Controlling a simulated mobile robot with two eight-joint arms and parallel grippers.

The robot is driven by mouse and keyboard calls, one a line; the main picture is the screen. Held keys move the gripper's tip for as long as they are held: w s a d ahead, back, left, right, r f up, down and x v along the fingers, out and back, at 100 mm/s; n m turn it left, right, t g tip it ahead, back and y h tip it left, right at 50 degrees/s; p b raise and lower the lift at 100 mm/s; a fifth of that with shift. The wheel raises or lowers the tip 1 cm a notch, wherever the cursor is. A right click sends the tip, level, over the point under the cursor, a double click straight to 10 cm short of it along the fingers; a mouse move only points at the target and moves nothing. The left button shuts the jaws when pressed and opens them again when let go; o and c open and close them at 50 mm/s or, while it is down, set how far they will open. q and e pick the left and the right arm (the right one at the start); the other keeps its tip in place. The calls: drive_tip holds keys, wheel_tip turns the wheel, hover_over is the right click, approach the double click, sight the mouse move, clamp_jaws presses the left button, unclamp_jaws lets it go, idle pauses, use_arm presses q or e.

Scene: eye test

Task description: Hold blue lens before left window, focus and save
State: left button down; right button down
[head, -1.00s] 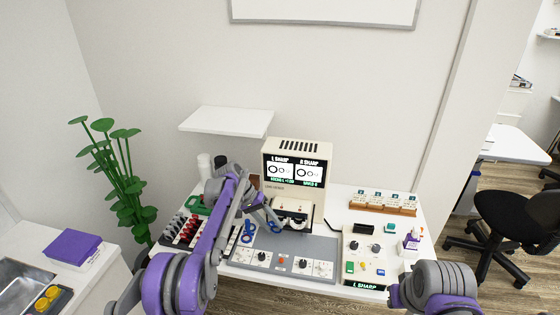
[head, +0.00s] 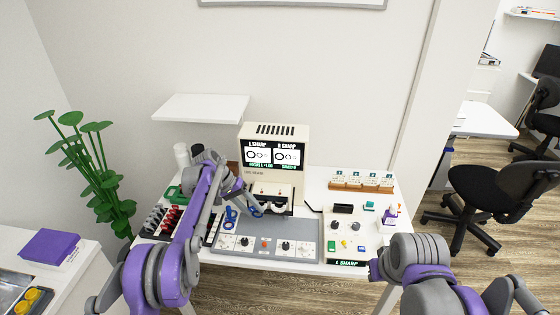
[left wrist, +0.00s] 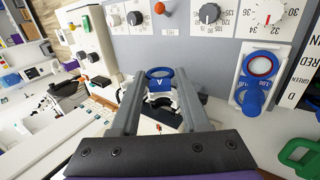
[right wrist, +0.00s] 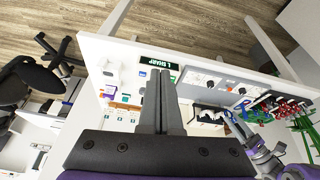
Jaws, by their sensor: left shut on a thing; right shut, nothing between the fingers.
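My left gripper (head: 258,208) is shut on a blue lens (left wrist: 160,73), a ring gripped between its fingertips in the left wrist view. In the head view it is in front of the viewing machine (head: 247,141), low near its window area (head: 268,190). How the lens lines up with the left window cannot be told. The machine's screen (head: 271,155) reads "L SHARP" and "R SHARP"; its small lower lines are hard to read. My right gripper (right wrist: 160,90) is shut and empty near the control console (head: 344,236), whose display (head: 346,263) reads "L SHARP".
A grey panel (head: 225,245) with several knobs is in front of the machine. A lens rack (head: 362,187) stands at the back right. A wall shelf (head: 200,107) hangs above.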

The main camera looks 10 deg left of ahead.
drive_tip(key=m+t+y, duration=0.2)
drive_tip(key=m+t, duration=0.3)
drive_tip(key=m, duration=2.1)
hover_over(363, 252)
wheel_tip(363, 252, down, 6)
drive_tip(key=shift+f, duration=0.15)
drive_tip(key=shift+f, duration=4.35)
drive_tip(key=shift+s+f, duration=0.1)
drive_tip(key=shift+f, duration=0.05)
drive_tip(key=shift+f, duration=0.25)
